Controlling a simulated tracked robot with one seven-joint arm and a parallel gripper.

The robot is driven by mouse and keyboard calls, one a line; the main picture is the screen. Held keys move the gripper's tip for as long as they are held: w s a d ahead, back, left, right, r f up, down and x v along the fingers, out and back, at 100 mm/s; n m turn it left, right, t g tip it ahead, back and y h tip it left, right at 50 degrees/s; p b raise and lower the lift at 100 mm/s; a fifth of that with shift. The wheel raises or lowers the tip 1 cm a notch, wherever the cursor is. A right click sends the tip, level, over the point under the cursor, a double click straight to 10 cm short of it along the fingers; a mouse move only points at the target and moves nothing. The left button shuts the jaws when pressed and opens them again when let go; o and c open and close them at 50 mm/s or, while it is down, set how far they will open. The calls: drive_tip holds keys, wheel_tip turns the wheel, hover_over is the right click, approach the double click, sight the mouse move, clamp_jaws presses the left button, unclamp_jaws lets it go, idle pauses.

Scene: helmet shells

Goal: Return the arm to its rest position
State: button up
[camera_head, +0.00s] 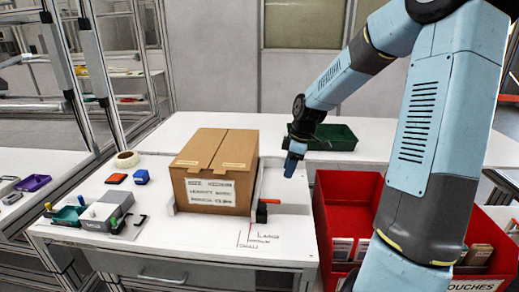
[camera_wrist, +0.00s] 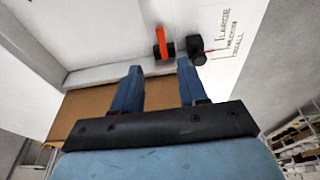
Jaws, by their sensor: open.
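My gripper (camera_head: 292,160) hangs above the white table, right of the closed cardboard box (camera_head: 215,172) and in front of the green tray. In the wrist view my gripper (camera_wrist: 158,74) shows two blue fingers spread apart with nothing between them. The brown box (camera_wrist: 88,105) shows behind and left of the fingers there. My arm reaches in from the right side of the head view, bent at the elbow, and hides part of the red bin.
A red bin (camera_head: 334,215) with packs stands right of the table. A green tray (camera_head: 335,137) lies behind. A black-and-red tool (camera_head: 263,210) sits by the box, near printed size marks (camera_head: 262,241). Tape (camera_head: 127,159) and small blocks lie left. Glass framing stands far left.

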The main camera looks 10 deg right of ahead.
drive_tip(key=shift+s, duration=0.1)
drive_tip(key=s+a+r+m+t+h, duration=0.1)
drive_tip(key=s+r+m+t, duration=0.1)
drive_tip(key=s+r+m, duration=0.5)
drive_tip(key=s+a+r+m+t+h, duration=0.1)
drive_tip(key=s+a+r+m+t, duration=0.1)
drive_tip(key=s+r+m, duration=0.5)
drive_tip(key=s+r, duration=0.5)
drive_tip(key=s, duration=0.8)
drive_tip(key=shift+t+h, duration=0.3)
drive_tip(key=shift+t, duration=0.1)
drive_tip(key=shift+o, duration=0.3)
drive_tip(key=shift+s+a, duration=0.1)
